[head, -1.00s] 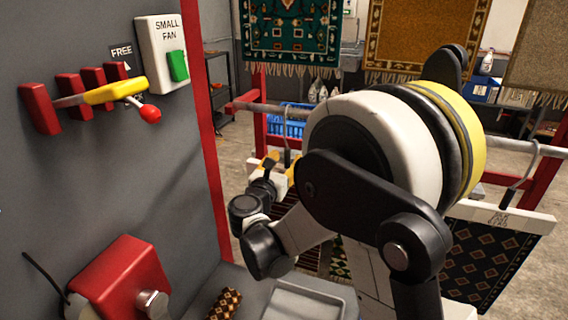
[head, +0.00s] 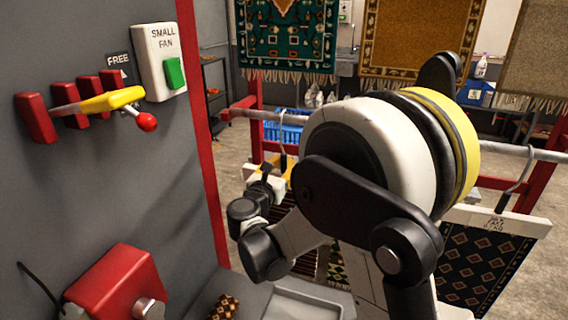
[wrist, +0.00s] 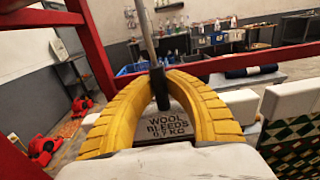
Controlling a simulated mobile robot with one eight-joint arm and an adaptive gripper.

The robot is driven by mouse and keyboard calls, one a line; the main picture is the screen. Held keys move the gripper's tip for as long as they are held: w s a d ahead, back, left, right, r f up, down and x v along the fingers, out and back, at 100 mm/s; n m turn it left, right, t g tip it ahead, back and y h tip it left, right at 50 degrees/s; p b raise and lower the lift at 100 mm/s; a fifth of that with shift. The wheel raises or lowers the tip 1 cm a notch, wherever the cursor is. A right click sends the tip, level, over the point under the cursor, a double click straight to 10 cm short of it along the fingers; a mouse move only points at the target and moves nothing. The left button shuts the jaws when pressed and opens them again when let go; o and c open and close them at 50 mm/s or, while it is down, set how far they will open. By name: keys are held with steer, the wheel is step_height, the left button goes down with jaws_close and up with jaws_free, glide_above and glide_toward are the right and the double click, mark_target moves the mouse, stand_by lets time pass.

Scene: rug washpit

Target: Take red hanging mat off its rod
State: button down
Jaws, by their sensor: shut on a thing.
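In the wrist view, the yellow fingers of my gripper (wrist: 160,78) are shut around the black grip (wrist: 159,92) of a hanger, on a thin upright metal stem. Just below it is a pale hanger bar lettered "WOOL BLEEDS 0.7 KG" (wrist: 167,128). In the head view, the hanger's hook (head: 283,150) is at the pale rod (head: 242,113); I cannot tell if it bears on it. A dark reddish striped mat (head: 312,262) shows in part below, mostly hidden by my arm. The mat is not clearly visible in the wrist view.
A green patterned mat (wrist: 298,150) hangs close on the right. A dark diamond-patterned mat (head: 478,265) hangs farther along the rod. A red frame (head: 255,140) supports the rod. The grey wall panel carries the fan switch (head: 163,60) and yellow-handled lever (head: 112,101).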

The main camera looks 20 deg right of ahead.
mark_target(283, 151)
steer(key=shift+r+p, duration=1.3)
steer(key=shift+r, duration=0.75)
steer(key=shift+s+a, duration=0.1)
steer(key=v, duration=1.4)
steer(key=shift+s+a+b, duration=0.2)
steer(key=shift+s+b, duration=0.15)
